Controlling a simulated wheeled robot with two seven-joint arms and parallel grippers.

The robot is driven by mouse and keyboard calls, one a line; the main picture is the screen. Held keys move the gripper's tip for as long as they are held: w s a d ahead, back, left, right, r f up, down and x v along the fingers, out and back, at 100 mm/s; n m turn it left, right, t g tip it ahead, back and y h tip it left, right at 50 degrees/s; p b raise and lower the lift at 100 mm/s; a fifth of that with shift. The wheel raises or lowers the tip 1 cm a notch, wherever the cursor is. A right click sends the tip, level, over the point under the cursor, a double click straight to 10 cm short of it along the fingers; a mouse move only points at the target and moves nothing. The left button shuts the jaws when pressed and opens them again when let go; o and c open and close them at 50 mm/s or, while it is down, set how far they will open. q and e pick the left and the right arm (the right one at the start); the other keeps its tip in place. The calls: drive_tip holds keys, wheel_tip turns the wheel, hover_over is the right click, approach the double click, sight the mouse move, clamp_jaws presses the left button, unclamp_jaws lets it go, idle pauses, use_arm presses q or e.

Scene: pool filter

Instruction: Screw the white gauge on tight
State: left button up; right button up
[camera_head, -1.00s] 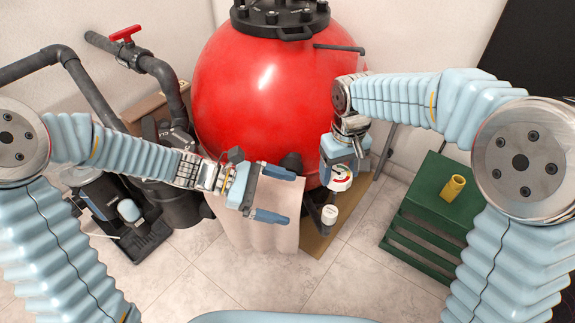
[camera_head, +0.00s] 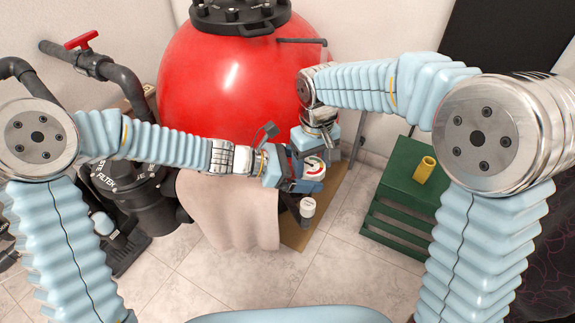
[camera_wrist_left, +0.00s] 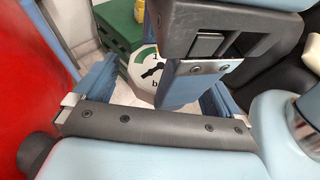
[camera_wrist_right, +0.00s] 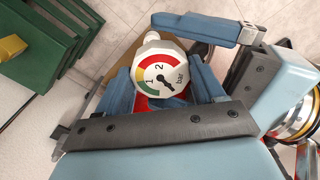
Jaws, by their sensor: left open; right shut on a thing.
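The white gauge (camera_head: 314,167), with a green, yellow and red dial, is at the lower right of the red tank. My right gripper (camera_wrist_right: 163,82) is shut on the gauge, one finger on each side, as the right wrist view shows. My left gripper (camera_head: 308,178) is open beside it from the left. In the left wrist view its fingers (camera_wrist_left: 152,85) stand wide apart, with the gauge (camera_wrist_left: 146,76) and a right gripper finger between them. I cannot tell whether the left fingers touch anything. The gauge's thread is hidden.
The red tank (camera_head: 225,85) fills the back. A white-capped fitting (camera_head: 307,208) stands just below the grippers. The tiled floor in front is clear.

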use_arm(q)
drive_tip(key=shift+d+f, duration=0.15)
drive_tip(key=shift+d, duration=0.25)
drive_tip(key=shift+c, duration=0.5)
drive_tip(key=c, duration=1)
use_arm(e)
drive_tip(key=o, duration=1.3)
drive_tip(key=shift+o, duration=0.9)
drive_tip(key=shift+a, duration=0.1)
drive_tip(key=shift+s+a+r, duration=0.1)
drive_tip(key=shift+a+r, duration=0.05)
